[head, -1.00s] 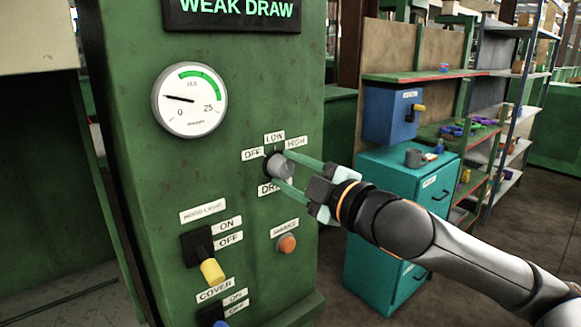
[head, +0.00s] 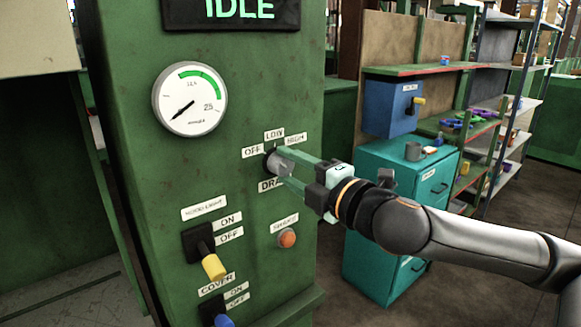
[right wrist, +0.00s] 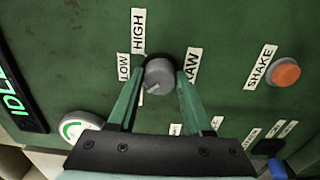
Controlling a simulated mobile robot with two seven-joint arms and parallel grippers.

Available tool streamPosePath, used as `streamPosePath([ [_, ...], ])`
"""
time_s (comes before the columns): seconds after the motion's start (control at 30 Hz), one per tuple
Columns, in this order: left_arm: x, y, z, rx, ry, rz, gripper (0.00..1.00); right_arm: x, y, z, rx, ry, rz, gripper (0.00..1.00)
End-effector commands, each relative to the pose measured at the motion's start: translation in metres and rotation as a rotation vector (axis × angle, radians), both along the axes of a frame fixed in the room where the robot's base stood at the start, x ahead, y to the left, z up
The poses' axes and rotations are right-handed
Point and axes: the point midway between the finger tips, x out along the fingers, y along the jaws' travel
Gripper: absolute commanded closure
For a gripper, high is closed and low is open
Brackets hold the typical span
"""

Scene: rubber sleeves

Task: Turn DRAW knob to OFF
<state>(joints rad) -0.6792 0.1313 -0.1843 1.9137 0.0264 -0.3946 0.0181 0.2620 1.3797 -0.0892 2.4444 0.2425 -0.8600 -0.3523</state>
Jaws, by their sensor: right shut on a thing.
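The grey DRAW knob (head: 279,163) sits on the green cabinet front, with the OFF (head: 252,152), LOW (head: 274,135) and HIGH (head: 296,139) labels around its top and the DRAW label (head: 268,185) below. My right gripper (head: 287,166) reaches it from the right, its green fingers shut on the knob's sides. In the right wrist view the knob (right wrist: 159,75) sits between the fingertips, its pointer line toward the lower left. The OFF label is mostly hidden there by a finger. The display (head: 240,10) reads IDLE. My left gripper is not in view.
The round gauge (head: 190,99) has its needle near 0. Below the knob are a yellow-handled hood light switch (head: 213,266), an orange SHAKE button (head: 287,238) and a blue-handled cover switch (head: 222,320). A teal cabinet (head: 395,200) stands behind my right arm.

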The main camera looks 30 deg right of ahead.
Motion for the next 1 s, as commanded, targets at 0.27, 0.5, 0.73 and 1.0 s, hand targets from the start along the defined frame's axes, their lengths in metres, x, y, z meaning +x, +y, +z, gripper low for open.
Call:
streamPosePath([
  [0.27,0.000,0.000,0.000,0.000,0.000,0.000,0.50,0.000,0.000,0.000,-0.006,0.000,0.000,1.00],
  [0.5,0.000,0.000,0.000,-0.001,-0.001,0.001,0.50,0.000,0.000,0.000,-0.004,0.000,0.000,0.31],
  [0.73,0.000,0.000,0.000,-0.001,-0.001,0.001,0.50,0.000,0.000,0.000,-0.003,0.000,0.000,0.20],
  [1.0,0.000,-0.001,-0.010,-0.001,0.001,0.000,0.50,-0.002,-0.001,-0.003,-0.002,-0.002,-0.002,0.20],
])
